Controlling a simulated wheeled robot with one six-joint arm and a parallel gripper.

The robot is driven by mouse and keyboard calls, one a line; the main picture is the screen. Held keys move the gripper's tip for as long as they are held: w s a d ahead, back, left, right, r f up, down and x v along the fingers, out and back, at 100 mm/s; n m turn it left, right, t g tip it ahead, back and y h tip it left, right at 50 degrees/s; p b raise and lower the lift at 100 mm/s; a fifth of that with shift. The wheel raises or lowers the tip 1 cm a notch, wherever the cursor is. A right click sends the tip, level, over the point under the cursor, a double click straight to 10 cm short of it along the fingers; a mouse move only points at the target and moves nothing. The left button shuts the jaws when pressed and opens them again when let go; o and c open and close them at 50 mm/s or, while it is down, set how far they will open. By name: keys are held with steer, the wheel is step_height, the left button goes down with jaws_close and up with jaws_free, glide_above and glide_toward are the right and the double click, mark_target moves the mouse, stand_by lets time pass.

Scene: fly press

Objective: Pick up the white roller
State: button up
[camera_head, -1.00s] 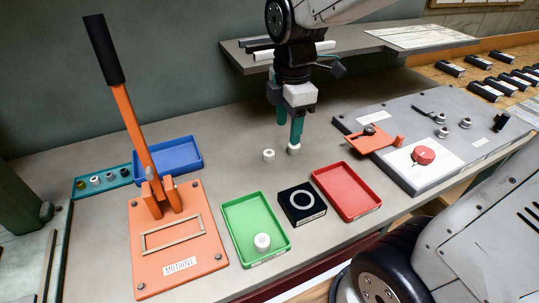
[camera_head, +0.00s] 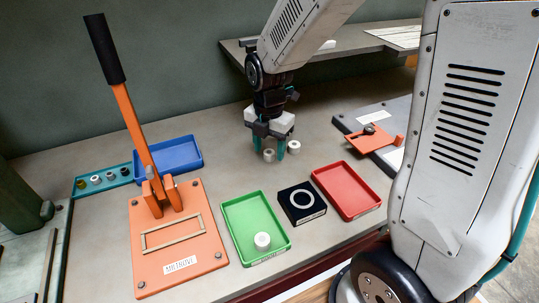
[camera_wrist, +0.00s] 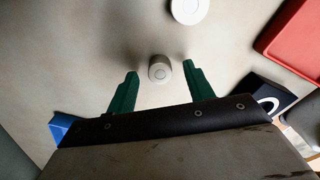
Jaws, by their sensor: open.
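Two short pale rollers stand upright on the grey bench under my gripper. The left one (camera_head: 269,156) looks greyish-white; in the wrist view it (camera_wrist: 159,70) lies between my two green fingertips. The right one (camera_head: 294,147) looks whiter in the wrist view (camera_wrist: 189,9), beyond the fingertips at the top edge. A third white roller (camera_head: 262,240) stands in the green tray (camera_head: 238,208). My gripper (camera_head: 269,146) is open and empty, pointing down close over the left roller. I cannot tell the exact height gap or whether the fingers touch it.
A black block with a white ring (camera_head: 302,204) and a red tray (camera_head: 347,190) stand in front. The orange press (camera_head: 178,240), blue tray (camera_head: 168,159) and teal tray with several small pieces (camera_head: 103,181) are left. An orange fixture (camera_head: 377,141) is right.

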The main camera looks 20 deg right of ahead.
steer(key=shift+f, duration=0.35)
steer(key=c, duration=1.1)
steer(key=shift+o, duration=0.2)
steer(key=shift+r, duration=0.1)
